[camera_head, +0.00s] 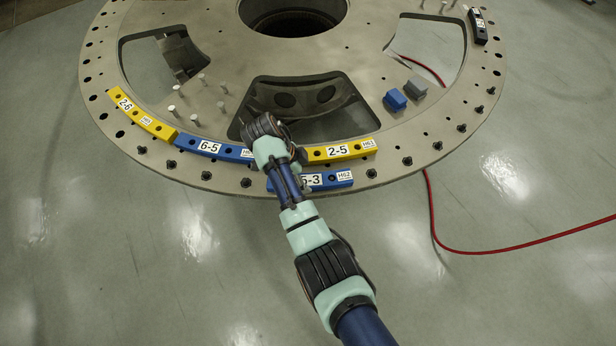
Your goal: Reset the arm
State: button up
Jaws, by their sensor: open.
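My arm reaches in from the bottom right of the head view to the near rim of the grey turret plate (410,165). My gripper (301,160) is open and mostly hidden by my wrist, close above the rim. It is beside the yellow bar 2-5 (352,149) and the blue bar marked 5-3 (335,180), whose left end my arm covers. The blue bar 6-5 (190,143) lies left of my wrist, its right end near it. I cannot tell whether my gripper touches any bar.
The yellow bar 2-6 (127,106) lies at the rim's left. Several silver pins (203,77) stand on the plate. A blue block (395,100) and a grey block (417,87) sit right. A black bar (478,27) lies far right. A red cable (480,251) crosses the open floor.

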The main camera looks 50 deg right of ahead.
jog(key=v, duration=0.4)
jog(key=shift+r, duration=0.2)
jog(key=shift+w+a, duration=0.1)
dwell(0.5)
